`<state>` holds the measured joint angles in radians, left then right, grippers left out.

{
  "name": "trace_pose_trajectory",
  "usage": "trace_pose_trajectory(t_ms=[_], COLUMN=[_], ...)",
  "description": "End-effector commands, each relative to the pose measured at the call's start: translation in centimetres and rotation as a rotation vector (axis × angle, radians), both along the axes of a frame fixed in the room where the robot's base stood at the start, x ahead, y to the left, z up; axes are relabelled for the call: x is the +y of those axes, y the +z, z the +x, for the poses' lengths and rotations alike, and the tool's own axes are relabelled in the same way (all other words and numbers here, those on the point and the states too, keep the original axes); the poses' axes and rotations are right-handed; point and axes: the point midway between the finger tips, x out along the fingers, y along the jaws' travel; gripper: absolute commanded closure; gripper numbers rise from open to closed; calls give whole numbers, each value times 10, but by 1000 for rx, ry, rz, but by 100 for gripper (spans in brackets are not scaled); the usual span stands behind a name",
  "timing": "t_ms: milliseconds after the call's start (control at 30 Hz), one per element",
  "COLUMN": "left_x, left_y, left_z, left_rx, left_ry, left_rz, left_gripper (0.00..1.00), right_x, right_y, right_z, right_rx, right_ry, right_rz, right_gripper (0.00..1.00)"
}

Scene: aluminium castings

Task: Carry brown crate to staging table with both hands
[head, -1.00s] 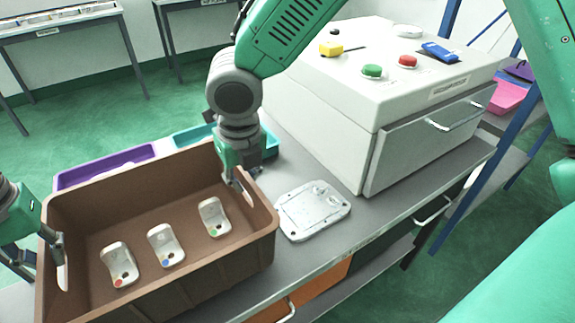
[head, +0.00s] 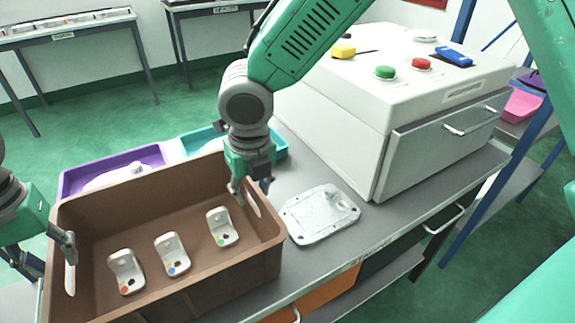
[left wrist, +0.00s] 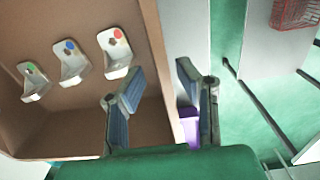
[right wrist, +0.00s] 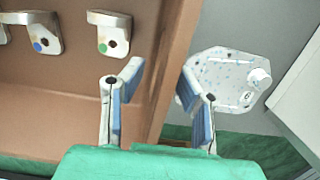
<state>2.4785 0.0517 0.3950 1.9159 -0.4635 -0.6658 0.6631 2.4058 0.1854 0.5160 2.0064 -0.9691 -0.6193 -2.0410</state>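The brown crate (head: 215,270) sits on a grey workbench, with three white L-shaped castings (head: 172,254) inside. They carry red, blue and green dots. My left gripper (head: 66,243) is at the crate's left end wall; in the left wrist view the open fingers (left wrist: 158,85) stand on either side of that wall. My right gripper (head: 243,186) is at the right end wall near its handle slot; in the right wrist view the open fingers (right wrist: 160,82) straddle the wall, with gaps showing.
A flat metal casting (head: 320,213) lies right of the crate. A white machine box (head: 400,100) with buttons stands behind it. Purple (head: 75,185) and teal (head: 281,148) trays lie behind the crate. Tables (head: 75,30) stand at the far wall, with green floor before them.

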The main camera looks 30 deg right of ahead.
Motion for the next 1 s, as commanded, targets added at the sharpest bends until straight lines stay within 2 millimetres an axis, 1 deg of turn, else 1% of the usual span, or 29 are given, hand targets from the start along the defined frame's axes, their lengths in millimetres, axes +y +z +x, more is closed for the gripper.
trace_pose_trajectory(t_ms=[300,400,500,667,767,867,1000], left_x=[-1,-1,-1,-1,-1,-1,-1], left_y=[66,84,98,110,111,111,111], left_z=[2,1,2,1,1,1,1], left_rx=[-8,-5,-4,-1,-1,-1,-1], left_ry=[2,1,1,0,0,0,0], left_rz=[-3,-2,-1,-2,-2,-2,-2], left_gripper=[71,71,71,71,71,71,71], right_x=[0,0,0,0,0,0,0], right_y=[0,0,0,1,10,26,57], right_z=[0,0,0,0,0,-2,-5], right_rx=[0,0,0,0,-2,-4,-4], right_ry=[0,0,0,0,-1,-2,-3], right_rz=[0,0,0,0,1,1,2], right_gripper=[72,72,72,72,72,72,72])
